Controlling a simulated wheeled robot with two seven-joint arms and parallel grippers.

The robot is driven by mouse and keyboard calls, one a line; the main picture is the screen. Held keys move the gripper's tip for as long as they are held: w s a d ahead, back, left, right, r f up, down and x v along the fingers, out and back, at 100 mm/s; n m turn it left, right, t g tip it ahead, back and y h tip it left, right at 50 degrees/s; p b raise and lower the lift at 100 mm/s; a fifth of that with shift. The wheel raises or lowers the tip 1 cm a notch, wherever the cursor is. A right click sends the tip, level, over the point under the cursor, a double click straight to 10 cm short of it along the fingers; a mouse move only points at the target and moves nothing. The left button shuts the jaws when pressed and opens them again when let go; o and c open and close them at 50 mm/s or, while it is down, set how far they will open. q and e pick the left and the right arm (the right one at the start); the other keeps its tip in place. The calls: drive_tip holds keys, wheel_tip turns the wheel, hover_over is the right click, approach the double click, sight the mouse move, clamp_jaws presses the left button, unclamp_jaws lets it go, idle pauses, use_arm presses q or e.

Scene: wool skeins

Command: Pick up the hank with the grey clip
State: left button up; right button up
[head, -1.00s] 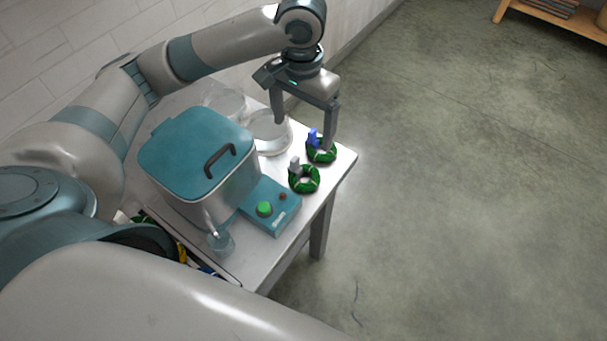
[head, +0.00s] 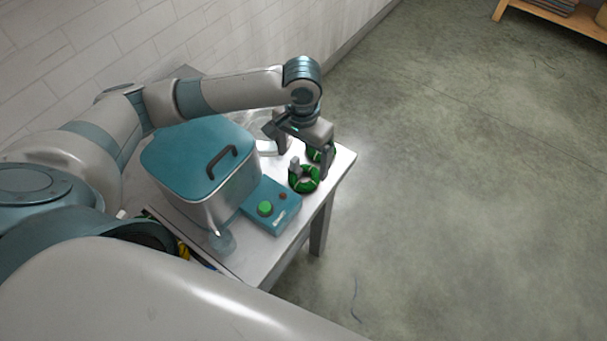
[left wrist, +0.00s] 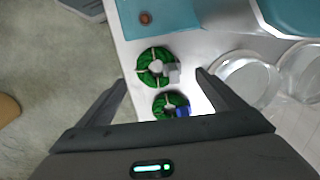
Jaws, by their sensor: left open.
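The green hank with the grey clip (head: 306,184) lies on the table near its right edge. It shows whole in the left wrist view (left wrist: 149,78), its grey clip (left wrist: 170,71) on its right side. A second green hank with a blue clip (left wrist: 166,100) lies close beside it; in the head view my gripper hides most of it. My left gripper (head: 305,161) is open and empty, pointing down over the hanks. In the left wrist view its fingertips (left wrist: 162,80) stand on either side of the grey-clip hank's lower part; contact cannot be told.
A steel pot with a teal lid (head: 195,150) stands left of the hanks. A teal control box (head: 272,203) with a green button is in front of it. Clear glass dishes (left wrist: 245,78) stand beside the hanks. The table's right edge (head: 343,172) is close.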

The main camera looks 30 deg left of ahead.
sight(304, 175)
use_arm(q)
drive_tip(key=shift+s+d+f+p, duration=0.15)
drive_tip(key=shift+f+p, duration=0.2)
drive_tip(key=shift+f, duration=0.2)
drive_tip(key=f+p, duration=0.1)
drive_tip(key=f, duration=0.2)
drive_tip(key=shift+d, duration=0.2)
drive_tip(key=shift+f, duration=0.55)
drive_tip(key=c, duration=1.1)
